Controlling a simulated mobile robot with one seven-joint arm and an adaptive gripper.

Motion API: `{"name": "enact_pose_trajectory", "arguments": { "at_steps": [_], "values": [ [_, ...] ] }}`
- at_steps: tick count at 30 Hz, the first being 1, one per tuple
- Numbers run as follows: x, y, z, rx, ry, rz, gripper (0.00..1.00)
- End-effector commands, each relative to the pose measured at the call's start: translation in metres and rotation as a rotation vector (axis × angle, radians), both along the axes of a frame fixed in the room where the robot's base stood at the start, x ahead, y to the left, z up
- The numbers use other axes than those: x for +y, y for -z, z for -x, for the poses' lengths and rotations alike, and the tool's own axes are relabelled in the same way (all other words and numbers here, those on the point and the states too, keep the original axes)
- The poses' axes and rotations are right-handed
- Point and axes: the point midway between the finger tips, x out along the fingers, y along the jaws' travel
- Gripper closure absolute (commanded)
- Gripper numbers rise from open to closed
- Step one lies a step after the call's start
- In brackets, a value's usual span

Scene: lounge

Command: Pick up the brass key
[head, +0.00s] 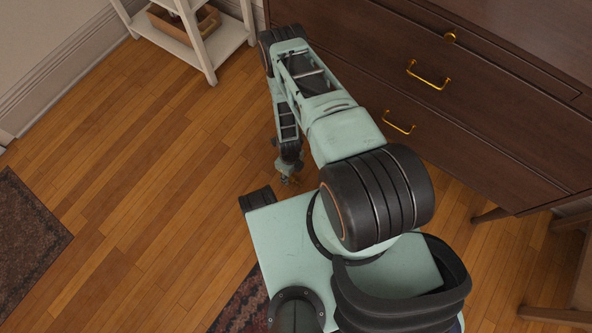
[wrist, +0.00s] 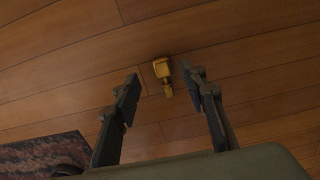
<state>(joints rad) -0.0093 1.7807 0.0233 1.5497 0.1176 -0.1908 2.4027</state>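The brass key (wrist: 163,75) lies on the wooden floor, near the top middle of the wrist view. Its broad head points up in the picture and its narrower part points down towards my gripper. My gripper (wrist: 162,82) is open and empty, with one dark finger on each side of the key in the picture; I cannot tell how far above the floor the fingertips are. In the head view my gripper (head: 288,172) points down at the floor, just beyond my base. A tiny brass-coloured patch shows at its tip there, too small to make out.
A dark wooden dresser (head: 470,125) with brass handles stands on the right, close to my arm. A white shelf (head: 225,40) holding a wooden box (head: 190,22) stands at the back. A patterned rug (head: 28,240) lies at the left. The floor (head: 150,160) between is clear.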

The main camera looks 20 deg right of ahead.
Motion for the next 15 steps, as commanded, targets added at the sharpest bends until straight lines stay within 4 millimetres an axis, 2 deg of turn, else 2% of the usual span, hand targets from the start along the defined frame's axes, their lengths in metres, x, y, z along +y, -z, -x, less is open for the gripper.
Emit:
{"name": "enact_pose_trajectory", "arguments": {
  "at_steps": [1, 6, 15],
  "values": [
    [-0.004, 0.014, 0.002, 0.002, 0.0, 0.001, 0.61],
    [-0.005, 0.033, 0.003, 0.002, -0.001, 0.001, 0.61],
    [-0.005, 0.035, 0.002, 0.001, -0.001, 0.001, 0.61]
  ]
}}
